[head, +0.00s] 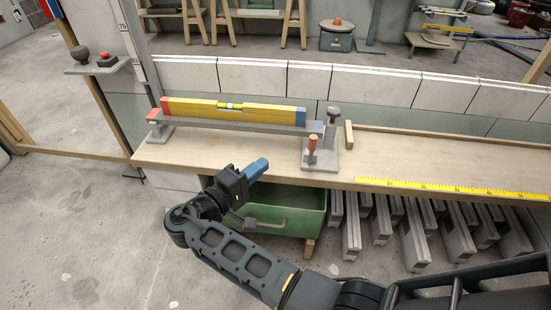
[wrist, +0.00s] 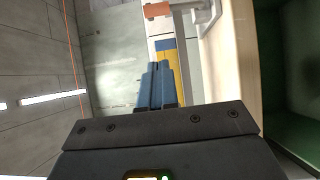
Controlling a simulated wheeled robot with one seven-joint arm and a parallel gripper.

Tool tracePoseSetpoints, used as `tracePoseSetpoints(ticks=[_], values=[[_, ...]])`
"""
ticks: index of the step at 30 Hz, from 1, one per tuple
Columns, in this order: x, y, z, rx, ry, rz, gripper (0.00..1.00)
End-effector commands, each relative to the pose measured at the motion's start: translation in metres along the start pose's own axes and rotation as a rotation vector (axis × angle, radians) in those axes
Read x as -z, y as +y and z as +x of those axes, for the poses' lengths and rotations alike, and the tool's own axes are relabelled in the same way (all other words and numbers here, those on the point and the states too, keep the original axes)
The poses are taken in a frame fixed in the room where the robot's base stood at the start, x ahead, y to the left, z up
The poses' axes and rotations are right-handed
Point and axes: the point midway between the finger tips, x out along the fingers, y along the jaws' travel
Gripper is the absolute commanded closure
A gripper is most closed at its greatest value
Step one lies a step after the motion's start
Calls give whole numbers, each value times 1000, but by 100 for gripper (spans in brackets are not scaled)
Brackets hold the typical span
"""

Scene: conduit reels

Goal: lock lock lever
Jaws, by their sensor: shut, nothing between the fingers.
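The lock lever, a short upright handle with an orange grip (head: 313,142), stands on a grey metal bracket (head: 322,160) at the bench's front edge. An orange part that looks like its grip also shows at the top of the wrist view (wrist: 157,10). A grey post with a dark round knob (head: 334,113) rises behind it on the same bracket. My gripper (head: 262,165) has blue fingers pressed together, empty, left of the lever and in front of the bench edge, apart from it. The fingers also show in the wrist view (wrist: 158,82), pointing toward the bracket.
A yellow level (head: 205,107) with a blue end lies on a grey rail (head: 220,124) behind my gripper. A green bin (head: 290,205) sits below the bench. A yellow tape (head: 450,189) runs along the front edge; the bench top (head: 400,155) to the right is mostly clear.

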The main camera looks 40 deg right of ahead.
Motion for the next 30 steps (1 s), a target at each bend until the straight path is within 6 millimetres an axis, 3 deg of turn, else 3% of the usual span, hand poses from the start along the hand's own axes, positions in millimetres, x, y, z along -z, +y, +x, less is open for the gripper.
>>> tracePoseSetpoints(ticks=[15,22,30], values=[[-4,-2,95,0,-3,1,100],[-24,-1,114,0,-1,0,100],[-29,0,118,0,0,0,100]])
